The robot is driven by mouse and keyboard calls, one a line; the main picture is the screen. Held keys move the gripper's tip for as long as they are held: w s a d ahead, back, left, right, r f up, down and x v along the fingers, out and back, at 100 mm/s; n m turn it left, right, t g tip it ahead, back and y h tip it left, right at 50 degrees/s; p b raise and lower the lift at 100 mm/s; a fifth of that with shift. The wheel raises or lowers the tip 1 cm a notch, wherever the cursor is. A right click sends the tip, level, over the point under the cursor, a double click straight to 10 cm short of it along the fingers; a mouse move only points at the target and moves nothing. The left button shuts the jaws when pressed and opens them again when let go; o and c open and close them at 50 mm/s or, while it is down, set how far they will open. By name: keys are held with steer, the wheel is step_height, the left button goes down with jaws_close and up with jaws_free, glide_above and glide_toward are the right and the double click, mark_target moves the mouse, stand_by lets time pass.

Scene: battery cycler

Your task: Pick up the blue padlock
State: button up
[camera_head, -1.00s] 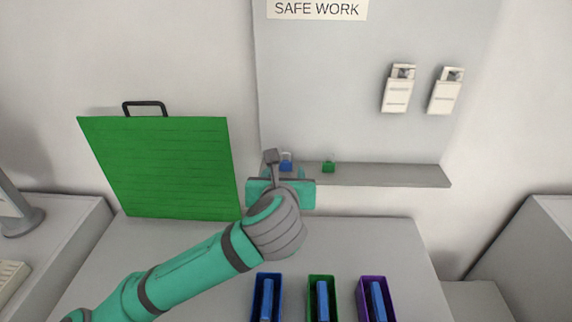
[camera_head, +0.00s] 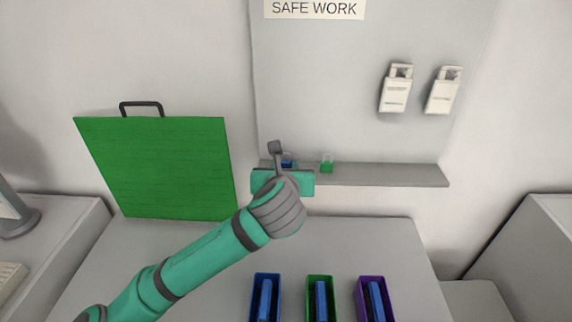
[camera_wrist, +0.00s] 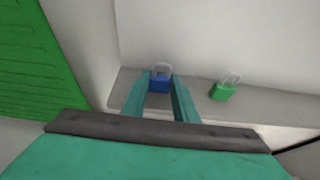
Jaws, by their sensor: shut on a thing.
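The blue padlock (camera_wrist: 159,84) stands upright on the grey shelf (camera_wrist: 232,110), its pale shackle on top. My gripper (camera_wrist: 159,86) has a finger on each side of its body and is shut on it. The lower part of the padlock looks to be still at shelf level. In the head view only the top of the blue padlock (camera_head: 287,162) shows, with my gripper's teal body (camera_head: 300,184) in front of it.
A green padlock (camera_head: 327,164) stands on the shelf to the right, apart from my gripper. A green panel with a handle (camera_head: 155,165) is at left. Blue (camera_head: 254,300), green (camera_head: 309,300) and purple (camera_head: 389,300) bins stand on the table. White boxes (camera_head: 396,90) hang on the board.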

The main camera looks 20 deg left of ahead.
steer(key=shift+s+a+r, duration=0.15)
steer(key=shift+a, duration=0.2)
steer(key=shift+r, duration=0.3)
step_height(320, 180, up, 2)
steer(key=shift+r, duration=0.25)
steer(key=s+a+r, duration=0.3)
steer(key=s+r, duration=0.6)
steer(key=s, duration=0.4)
steer(key=shift+a+r, duration=0.2)
steer(key=shift+r, duration=0.1)
